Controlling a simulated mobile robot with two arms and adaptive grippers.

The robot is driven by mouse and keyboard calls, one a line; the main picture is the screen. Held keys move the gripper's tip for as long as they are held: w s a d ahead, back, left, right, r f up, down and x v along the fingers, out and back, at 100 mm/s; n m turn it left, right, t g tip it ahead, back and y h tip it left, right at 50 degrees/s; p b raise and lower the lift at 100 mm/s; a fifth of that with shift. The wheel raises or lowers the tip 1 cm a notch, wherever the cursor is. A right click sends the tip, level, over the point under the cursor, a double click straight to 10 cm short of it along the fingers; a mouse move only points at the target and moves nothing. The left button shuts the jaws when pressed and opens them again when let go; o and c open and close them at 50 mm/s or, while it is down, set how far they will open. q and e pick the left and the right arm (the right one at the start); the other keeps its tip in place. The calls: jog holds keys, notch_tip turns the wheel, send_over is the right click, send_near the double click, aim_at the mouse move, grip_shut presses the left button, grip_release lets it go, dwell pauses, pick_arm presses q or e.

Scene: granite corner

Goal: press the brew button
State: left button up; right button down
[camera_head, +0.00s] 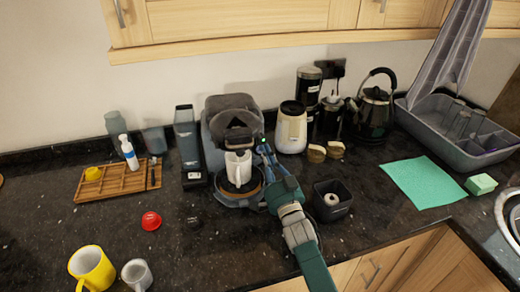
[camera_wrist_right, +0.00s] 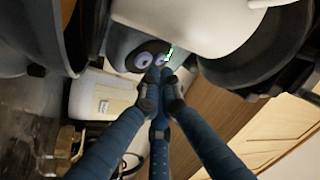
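The coffee machine (camera_head: 218,125) is dark grey and stands against the back wall, with a white mug (camera_head: 238,168) on its round drip tray. In the right wrist view its dark panel (camera_wrist_right: 125,45) carries two pale round buttons (camera_wrist_right: 143,61) beside a small green light. Which one is the brew button I cannot tell. My right gripper (camera_wrist_right: 160,76) is shut and empty, its fingertips together at the right-hand button and partly over it. Whether they touch it I cannot tell. In the head view the right gripper (camera_head: 264,152) is at the machine's right side. My left gripper is out of view.
A cream canister (camera_head: 292,128) stands close right of the gripper, and a dark open bin (camera_head: 332,200) is right of my forearm. A dark kettle (camera_head: 375,112) stands further right. A yellow mug (camera_head: 92,268) and red lid (camera_head: 151,221) are front left.

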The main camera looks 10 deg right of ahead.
jog(key=s+r+p, duration=0.1)
jog(key=s+d+p, duration=0.1)
jog(key=p, duration=0.1)
jog(key=s+r+p, duration=0.1)
jog(key=s, duration=0.1)
jog(key=shift+s+d+r+p, duration=0.1)
jog(key=shift+d+r+p, duration=0.05)
jog(key=shift+r+p, duration=0.15)
dwell(0.4)
